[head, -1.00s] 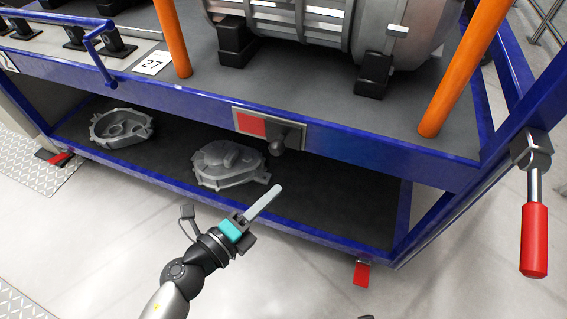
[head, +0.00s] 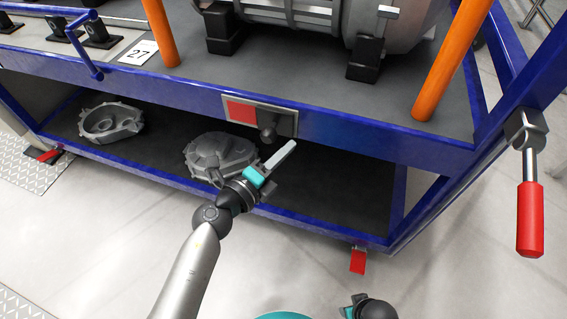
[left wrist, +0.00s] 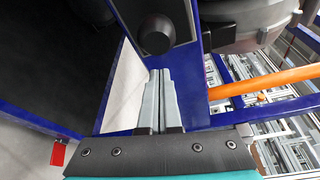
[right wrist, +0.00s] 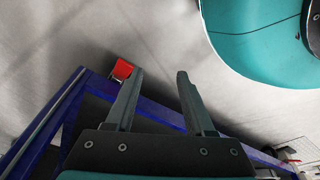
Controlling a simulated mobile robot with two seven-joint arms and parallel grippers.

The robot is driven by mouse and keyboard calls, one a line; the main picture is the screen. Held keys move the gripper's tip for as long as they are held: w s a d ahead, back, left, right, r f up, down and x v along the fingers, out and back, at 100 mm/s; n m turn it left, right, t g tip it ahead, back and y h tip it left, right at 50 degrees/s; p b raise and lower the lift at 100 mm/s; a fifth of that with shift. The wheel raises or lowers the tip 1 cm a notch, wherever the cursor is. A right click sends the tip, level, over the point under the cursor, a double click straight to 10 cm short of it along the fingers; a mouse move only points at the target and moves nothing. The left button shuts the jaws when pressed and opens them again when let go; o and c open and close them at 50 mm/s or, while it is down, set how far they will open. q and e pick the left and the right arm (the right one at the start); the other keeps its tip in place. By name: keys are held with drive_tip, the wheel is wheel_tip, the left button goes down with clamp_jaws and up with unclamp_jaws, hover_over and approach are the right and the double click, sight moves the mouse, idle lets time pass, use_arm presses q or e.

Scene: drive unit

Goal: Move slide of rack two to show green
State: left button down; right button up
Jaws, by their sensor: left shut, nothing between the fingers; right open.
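The slide (head: 285,122) is a grey plate with a dark round knob (head: 267,131) on the blue front beam of the rack. A red field (head: 240,111) shows at its left; no green is visible. My left gripper (head: 292,146) is shut and empty, just below and right of the knob in the head view. In the left wrist view the closed fingers (left wrist: 160,75) point toward the dark knob (left wrist: 156,34), apart from it. My right gripper (right wrist: 157,75) is open and empty, low over the floor; only part of it shows at the bottom of the head view.
Two grey metal housings (head: 111,121) lie on the rack's black lower shelf (head: 330,185). Orange posts (head: 452,62) and a large machine (head: 330,12) stand on the top deck. A red-handled lever (head: 530,220) hangs at the right. The floor in front is clear.

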use_arm(q)
drive_tip(key=shift+w+a+r, duration=0.15)
drive_tip(key=shift+a, duration=0.4)
drive_tip(key=shift+w+a+r, duration=0.1)
drive_tip(key=shift+a+r, duration=0.05)
drive_tip(key=shift+a, duration=0.35)
use_arm(e)
drive_tip(key=shift+w+a+r, duration=0.15)
drive_tip(key=shift+r, duration=0.1)
use_arm(q)
drive_tip(key=w+a, duration=0.2)
drive_tip(key=a, duration=0.6)
drive_tip(key=shift+w+a+b, duration=0.25)
drive_tip(key=shift+w+b, duration=0.1)
drive_tip(key=shift+w, duration=0.05)
use_arm(e)
drive_tip(key=shift+w+a+r, duration=0.25)
drive_tip(key=shift+w+r, duration=0.2)
drive_tip(key=shift+r, duration=0.1)
drive_tip(key=shift+s, duration=0.1)
drive_tip(key=shift+f, duration=0.1)
